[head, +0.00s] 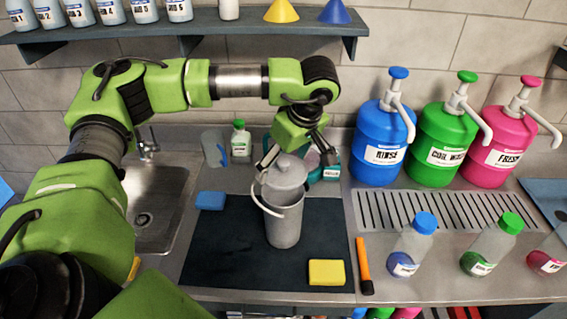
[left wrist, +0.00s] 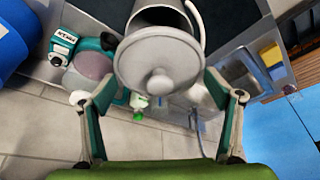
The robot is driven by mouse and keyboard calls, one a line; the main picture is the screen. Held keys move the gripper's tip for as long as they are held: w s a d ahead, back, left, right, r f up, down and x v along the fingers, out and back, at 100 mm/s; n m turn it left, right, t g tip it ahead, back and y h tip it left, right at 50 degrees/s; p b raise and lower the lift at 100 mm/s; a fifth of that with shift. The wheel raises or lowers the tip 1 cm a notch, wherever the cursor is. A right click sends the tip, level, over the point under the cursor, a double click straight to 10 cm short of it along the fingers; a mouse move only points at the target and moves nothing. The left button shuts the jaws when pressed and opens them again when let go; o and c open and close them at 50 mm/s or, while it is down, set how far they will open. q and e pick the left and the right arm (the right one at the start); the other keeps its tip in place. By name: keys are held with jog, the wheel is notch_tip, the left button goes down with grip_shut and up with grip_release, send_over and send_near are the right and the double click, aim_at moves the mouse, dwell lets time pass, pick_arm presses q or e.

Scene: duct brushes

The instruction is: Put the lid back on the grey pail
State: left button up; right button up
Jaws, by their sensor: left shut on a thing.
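The grey pail (head: 283,228) stands upright on the dark mat, its pale wire handle hanging at the left of its front. The round grey lid (head: 286,172) with a knob is at the pail's mouth in the head view. My left gripper (head: 292,160) reaches down from behind and holds the lid by its edges. In the left wrist view the lid (left wrist: 142,66) sits between the two fingertips (left wrist: 160,80), and part of the pail's dark open mouth (left wrist: 160,15) shows past it, so the lid does not cover it. My right gripper is not in view.
On the dark mat (head: 215,262) lie a blue sponge (head: 210,201) and a yellow sponge (head: 326,272). A teal labelled item (head: 331,172) and a green-capped bottle (head: 241,141) stand behind the pail. Pump jugs (head: 380,150) stand at right, a sink (head: 160,205) at left.

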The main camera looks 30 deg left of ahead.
pick_arm(q)
jog(key=shift+f+b, duration=0.35)
jog(key=shift+f, duration=0.45)
jog(key=shift+s+f+b, duration=0.1)
jog(key=shift+f+b, duration=0.35)
jog(key=shift+f, duration=0.35)
jog(key=shift+f+b, duration=0.65)
jog(key=shift+f, duration=0.45)
jog(key=shift+f+b, duration=0.2)
jog(key=shift+b, duration=0.1)
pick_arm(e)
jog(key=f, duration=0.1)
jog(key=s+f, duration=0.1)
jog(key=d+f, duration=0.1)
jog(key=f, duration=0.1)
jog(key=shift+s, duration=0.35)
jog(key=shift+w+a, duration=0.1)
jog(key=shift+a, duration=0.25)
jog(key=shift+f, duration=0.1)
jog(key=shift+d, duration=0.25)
